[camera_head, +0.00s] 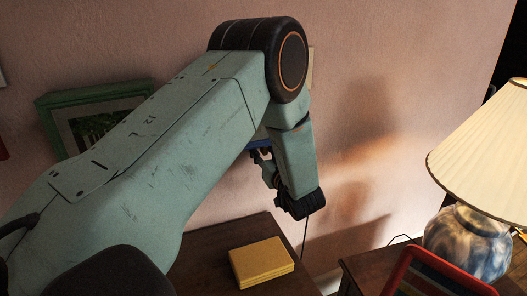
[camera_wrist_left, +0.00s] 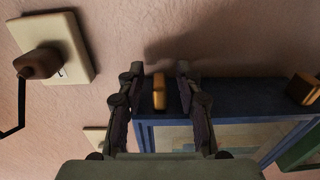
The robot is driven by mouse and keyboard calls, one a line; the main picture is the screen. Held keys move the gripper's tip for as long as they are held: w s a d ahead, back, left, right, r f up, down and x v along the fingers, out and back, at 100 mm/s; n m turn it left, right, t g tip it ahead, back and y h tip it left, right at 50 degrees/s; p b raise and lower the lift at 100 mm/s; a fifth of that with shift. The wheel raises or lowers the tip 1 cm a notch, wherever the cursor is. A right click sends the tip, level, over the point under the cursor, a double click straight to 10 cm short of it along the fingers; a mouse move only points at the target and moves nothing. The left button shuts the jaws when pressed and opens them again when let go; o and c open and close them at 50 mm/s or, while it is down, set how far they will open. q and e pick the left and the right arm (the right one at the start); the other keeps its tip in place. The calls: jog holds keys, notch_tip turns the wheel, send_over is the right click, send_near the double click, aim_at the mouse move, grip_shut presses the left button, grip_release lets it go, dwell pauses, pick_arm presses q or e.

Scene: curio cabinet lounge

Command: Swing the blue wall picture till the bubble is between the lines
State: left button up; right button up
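The blue wall picture (camera_wrist_left: 235,108) shows its frame in the left wrist view, with part of a pale image below the bar. A brass-coloured tab (camera_wrist_left: 159,92) stands on the frame near one corner; a second brass-coloured block (camera_wrist_left: 303,88) sits near the other. My left gripper (camera_wrist_left: 160,82) is open, one finger on each side of the first tab, with gaps showing. In the head view a sliver of the blue frame (camera_head: 260,144) shows behind my arm, and the left gripper (camera_head: 262,157) is beside it. No bubble or lines can be made out. The right gripper is out of view.
A green-framed picture (camera_head: 95,112) hangs to the left. A wall plate (camera_wrist_left: 62,45) with a plug and cord is near the gripper. Below are a yellow box (camera_head: 262,262) on a dark wooden table (camera_head: 215,255) and a lamp (camera_head: 470,240) at right.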

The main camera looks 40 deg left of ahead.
pick_arm(q)
jog(key=shift+s+d+r, duration=0.1)
jog(key=shift+d, duration=0.1)
jog(key=v, duration=1.2)
jog(key=shift+a, duration=0.15)
dwell(0.4)
